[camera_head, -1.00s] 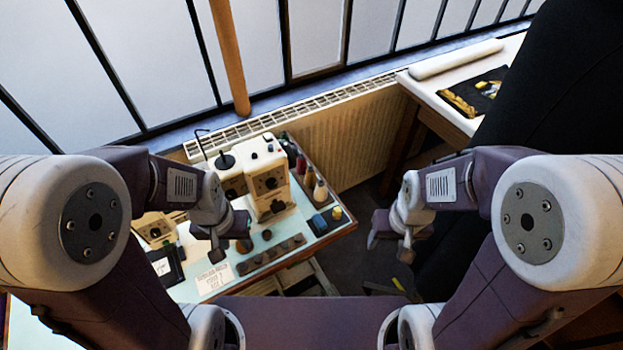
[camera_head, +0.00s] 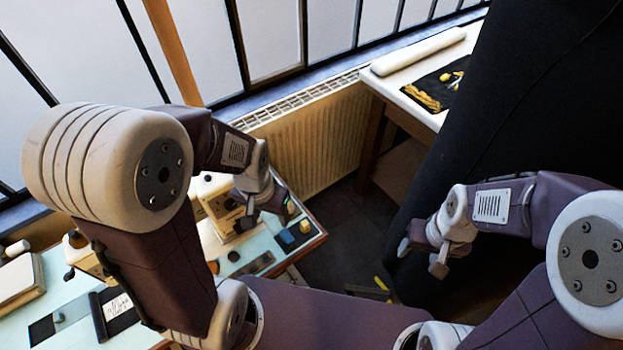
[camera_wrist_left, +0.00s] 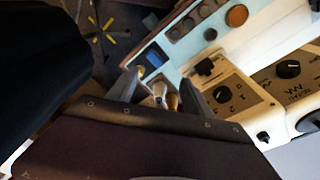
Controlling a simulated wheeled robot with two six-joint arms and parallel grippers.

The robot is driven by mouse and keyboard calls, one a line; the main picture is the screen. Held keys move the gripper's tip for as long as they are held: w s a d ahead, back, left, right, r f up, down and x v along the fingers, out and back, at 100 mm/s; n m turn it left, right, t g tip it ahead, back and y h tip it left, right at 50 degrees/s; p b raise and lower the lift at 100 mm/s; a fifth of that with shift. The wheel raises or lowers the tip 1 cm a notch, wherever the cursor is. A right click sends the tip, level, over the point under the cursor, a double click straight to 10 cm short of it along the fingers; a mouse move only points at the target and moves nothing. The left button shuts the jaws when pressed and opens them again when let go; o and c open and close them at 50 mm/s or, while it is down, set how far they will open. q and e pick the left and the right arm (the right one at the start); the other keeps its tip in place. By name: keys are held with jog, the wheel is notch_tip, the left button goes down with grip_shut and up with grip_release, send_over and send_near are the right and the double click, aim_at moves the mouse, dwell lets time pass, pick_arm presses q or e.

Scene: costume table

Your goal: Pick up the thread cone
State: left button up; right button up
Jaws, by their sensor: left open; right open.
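Small cone-shaped items, likely the thread cones, stand at the table's far right end. In the left wrist view a pale cone (camera_wrist_left: 159,92) and a brown cone (camera_wrist_left: 173,101) show between the finger tips, partly hidden by my gripper body. In the head view only a tan cone (camera_head: 290,208) shows beside the gripper. My left gripper (camera_head: 262,205) is open above that end of the table; its spread fingers also show in the left wrist view (camera_wrist_left: 160,86). I cannot tell whether they touch a cone. My right gripper (camera_head: 425,252) is open and empty, off to the right of the table.
A cream sewing machine (camera_head: 214,188) stands just left of the cones, partly behind my left arm. A blue block (camera_head: 285,239) and a yellow item (camera_head: 304,226) sit near the table's right edge. The radiator (camera_head: 310,145) is behind; a white side table (camera_head: 420,85) stands right.

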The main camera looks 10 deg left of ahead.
pick_arm(q)
jog(key=w+a+r+m+p, duration=0.2)
jog(key=w+m+p, duration=0.15)
jog(key=w, duration=1.25)
jog(key=shift+m+g, duration=0.25)
jog(key=shift+g, duration=0.45)
jog(key=w+a+f+p, duration=0.1)
jog(key=f, duration=0.1)
jog(key=w+a+f+p, duration=0.1)
jog(key=w+f, duration=0.1)
jog(key=w+a+f+p, duration=0.1)
jog(key=f, duration=0.2)
jog(key=shift+w+a, duration=0.15)
jog(key=shift+a, duration=0.25)
jog(key=shift+s+a+f, duration=0.1)
jog(key=shift+s+f, duration=0.1)
jog(key=shift+f, duration=0.3)
notch_tip(320, 180, down, 3)
jog(key=shift+f+p, duration=0.1)
jog(key=shift+p, duration=0.5)
jog(key=shift+f, duration=0.25)
jog(key=f+p, duration=0.1)
jog(key=f, duration=0.3)
jog(key=shift+s+a+f+p, duration=0.1)
jog(key=shift+s+f+p, duration=0.1)
jog(key=shift+p, duration=0.15)
jog(key=shift+w+f, duration=0.1)
jog(key=shift+f, duration=0.35)
jog(key=shift+r, duration=0.1)
grip_shut()
